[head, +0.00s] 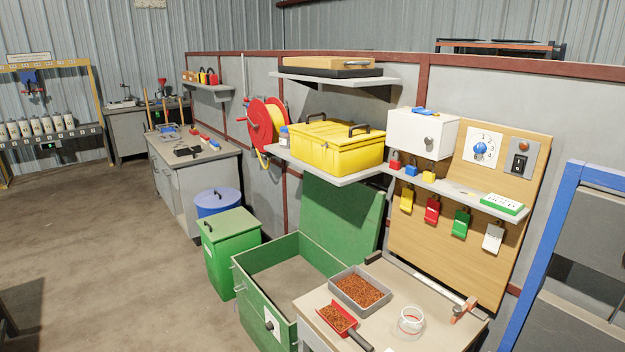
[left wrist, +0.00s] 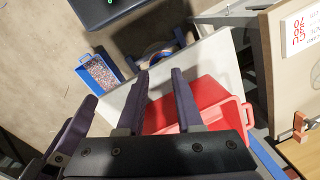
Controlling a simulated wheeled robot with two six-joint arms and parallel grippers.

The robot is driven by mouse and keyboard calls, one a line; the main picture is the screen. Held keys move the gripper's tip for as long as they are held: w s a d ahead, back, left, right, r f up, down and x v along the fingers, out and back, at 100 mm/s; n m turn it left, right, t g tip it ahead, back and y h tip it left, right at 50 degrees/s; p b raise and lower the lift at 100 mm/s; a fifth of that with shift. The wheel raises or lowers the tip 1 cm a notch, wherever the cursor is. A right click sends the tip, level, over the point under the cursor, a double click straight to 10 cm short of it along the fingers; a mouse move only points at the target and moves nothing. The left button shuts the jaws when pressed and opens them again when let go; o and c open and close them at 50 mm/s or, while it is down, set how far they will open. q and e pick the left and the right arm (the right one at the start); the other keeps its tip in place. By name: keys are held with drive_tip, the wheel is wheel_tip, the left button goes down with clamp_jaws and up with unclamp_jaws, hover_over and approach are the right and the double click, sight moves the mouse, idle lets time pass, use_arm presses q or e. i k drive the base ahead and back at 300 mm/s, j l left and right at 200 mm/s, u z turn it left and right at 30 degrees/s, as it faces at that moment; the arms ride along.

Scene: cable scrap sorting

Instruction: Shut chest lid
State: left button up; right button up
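The green chest (head: 240,278) stands open on the floor in the head view, beside the workbench. Its green lid (head: 345,217) is raised, standing near upright at the back by the wall. The chest looks empty inside, and its right part is hidden by the bench. Neither gripper shows in the head view. In the left wrist view my left gripper (left wrist: 159,73) is open, with nothing between its fingers. What seems to be my right gripper (left wrist: 80,109) shows at the left of that view, its fingers apart. The chest is not recognizable in the left wrist view.
The workbench (head: 405,335) holds a grey tray of copper scrap (head: 387,295), a red scoop (head: 326,318) and a tape roll (head: 411,320). A shelf (head: 335,178) with a yellow toolbox (head: 325,150) overhangs the lid. A green bin (head: 222,265) stands left of the chest.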

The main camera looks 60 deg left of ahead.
sight(346, 220)
drive_tip(key=u, duration=1.7)
drive_tip(key=i+j+u, duration=0.25)
drive_tip(key=j, duration=0.25)
drive_tip(key=i+j+u, duration=0.2)
drive_tip(key=j, duration=0.25)
drive_tip(key=i+j+u, duration=0.35)
drive_tip(key=i, duration=0.2)
drive_tip(key=i+j+u, duration=0.3)
drive_tip(key=i, duration=0.35)
drive_tip(key=i+u, duration=0.35)
drive_tip(key=i, duration=0.25)
drive_tip(key=i+z, duration=0.15)
drive_tip(key=i, duration=0.45)
drive_tip(key=i+j+z, duration=0.1)
drive_tip(key=i, duration=0.45)
drive_tip(key=i+z, duration=0.25)
drive_tip(key=z, duration=0.15)
drive_tip(key=i+z, duration=0.4)
drive_tip(key=i+j+z, duration=0.15)
drive_tip(key=z, duration=0.3)
drive_tip(key=i+j+z, duration=0.1)
drive_tip(key=i+z, duration=0.35)
drive_tip(key=k, duration=0.1)
